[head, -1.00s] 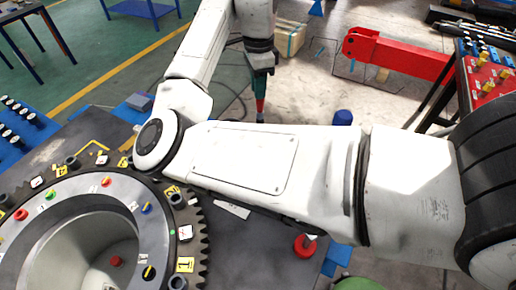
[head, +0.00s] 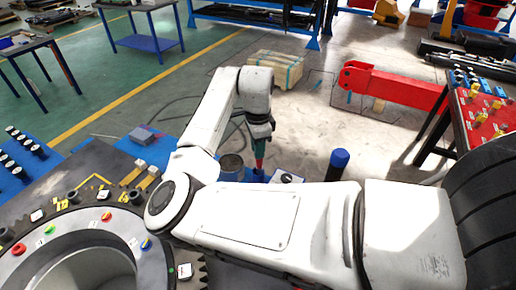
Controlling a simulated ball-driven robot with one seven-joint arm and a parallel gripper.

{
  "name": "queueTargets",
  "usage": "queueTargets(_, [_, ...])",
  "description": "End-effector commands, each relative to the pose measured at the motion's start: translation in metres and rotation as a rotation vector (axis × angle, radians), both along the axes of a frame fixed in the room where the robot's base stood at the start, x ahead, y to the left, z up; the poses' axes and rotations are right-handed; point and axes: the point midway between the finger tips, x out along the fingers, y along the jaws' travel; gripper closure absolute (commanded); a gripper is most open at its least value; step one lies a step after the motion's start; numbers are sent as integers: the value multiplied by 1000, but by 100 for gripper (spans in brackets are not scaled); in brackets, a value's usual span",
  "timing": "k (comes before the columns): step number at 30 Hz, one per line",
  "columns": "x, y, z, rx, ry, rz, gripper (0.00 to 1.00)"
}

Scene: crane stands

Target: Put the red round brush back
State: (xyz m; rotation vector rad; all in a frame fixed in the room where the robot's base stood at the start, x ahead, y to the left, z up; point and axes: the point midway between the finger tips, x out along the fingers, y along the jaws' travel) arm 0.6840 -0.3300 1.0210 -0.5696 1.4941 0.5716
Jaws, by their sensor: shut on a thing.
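My gripper (head: 259,128) points down past the bend of my white arm, near the middle of the head view. It is shut on the red round brush (head: 259,150), of which a narrow red part shows below the fingers. The brush hangs roughly upright over a small blue holder (head: 258,176). Its lower end is at or just above the holder; I cannot tell whether it is inside. My forearm hides part of the area in front of the holder.
A metal can (head: 232,166) stands left of the holder, and a blue cylinder (head: 338,165) stands to the right. A large toothed ring (head: 75,235) fills the lower left. A red crane arm (head: 395,87) and a wooden crate (head: 275,68) lie beyond.

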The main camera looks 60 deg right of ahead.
Motion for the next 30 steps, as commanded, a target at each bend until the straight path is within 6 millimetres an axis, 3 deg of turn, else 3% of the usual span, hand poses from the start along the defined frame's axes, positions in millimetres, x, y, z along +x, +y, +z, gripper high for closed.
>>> queueTargets(10, [-1, 0, -15, 3, 0, -1, 100])
queueTargets(11, [-1, 0, -15, 4, 1, -1, 76])
queueTargets(18, [-1, 0, -14, 1, 1, -1, 53])
queueTargets(30, [0, 0, -20, 1, -1, -2, 52])
